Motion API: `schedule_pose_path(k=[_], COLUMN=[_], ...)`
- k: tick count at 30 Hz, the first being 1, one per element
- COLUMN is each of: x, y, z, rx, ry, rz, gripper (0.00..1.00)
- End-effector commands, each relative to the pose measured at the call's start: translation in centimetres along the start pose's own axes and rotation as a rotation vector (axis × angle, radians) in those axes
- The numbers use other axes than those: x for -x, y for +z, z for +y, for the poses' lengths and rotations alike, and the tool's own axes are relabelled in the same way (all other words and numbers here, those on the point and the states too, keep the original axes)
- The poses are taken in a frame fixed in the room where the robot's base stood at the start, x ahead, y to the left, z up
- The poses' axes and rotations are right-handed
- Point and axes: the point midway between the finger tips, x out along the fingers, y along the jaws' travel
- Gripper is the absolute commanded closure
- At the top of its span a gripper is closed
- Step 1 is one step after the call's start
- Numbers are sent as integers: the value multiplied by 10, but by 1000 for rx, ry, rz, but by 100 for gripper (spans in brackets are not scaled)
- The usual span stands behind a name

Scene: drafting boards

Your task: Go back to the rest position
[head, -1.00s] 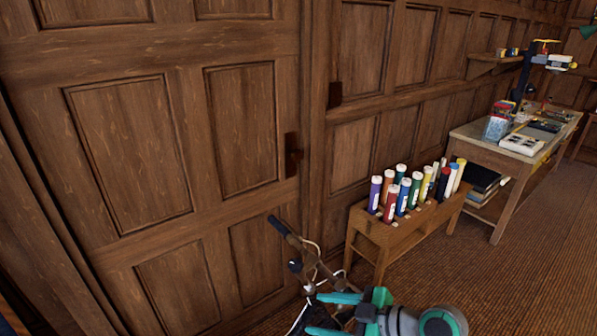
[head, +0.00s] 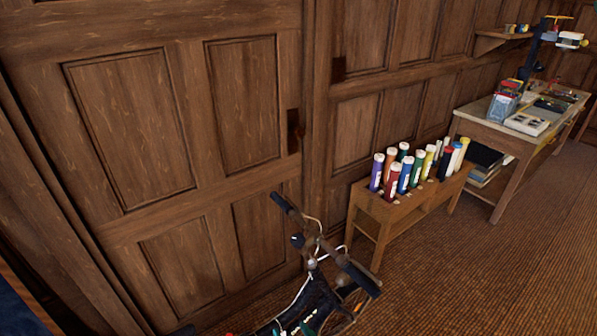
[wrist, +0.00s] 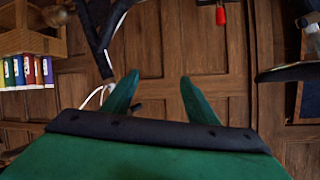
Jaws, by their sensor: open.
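My gripper (wrist: 159,75) shows in the wrist view with its two green fingers apart and nothing between them. Behind the fingers is the brown panelled wall (wrist: 160,110). In the head view the arm has mostly left the picture. A bit of green shows low among the bicycle parts, and I cannot tell whether it is mine.
A bicycle (head: 350,272) with dark handlebars stands close in front of the panelled door (head: 130,130). A wooden rack (head: 392,212) of coloured tubes (head: 393,180) stands by the wall. A cluttered desk (head: 480,117) is beyond. Carpet (head: 510,270) at right is clear.

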Motion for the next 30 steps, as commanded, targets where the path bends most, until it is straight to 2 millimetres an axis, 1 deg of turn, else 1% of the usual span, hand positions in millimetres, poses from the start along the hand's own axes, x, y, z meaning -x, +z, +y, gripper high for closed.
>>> schedule_pose_path(k=[1, 6, 11, 15, 19, 23, 27, 30], x=[5, 29, 62, 97, 133, 170, 210, 234], y=[17, 58, 90, 109, 119, 122, 117, 110], z=[-5, -13, -22, -31, -39, -51, -66, -77], rx=[-29, -96, -125, -126, -107, -74, -25, 10], ry=[34, 160, 265, 343, 401, 436, 449, 442], rz=[-6, -2, 9, 28, 54, 86, 127, 158], gripper=[47, 47, 47, 47, 47, 47, 47, 47])
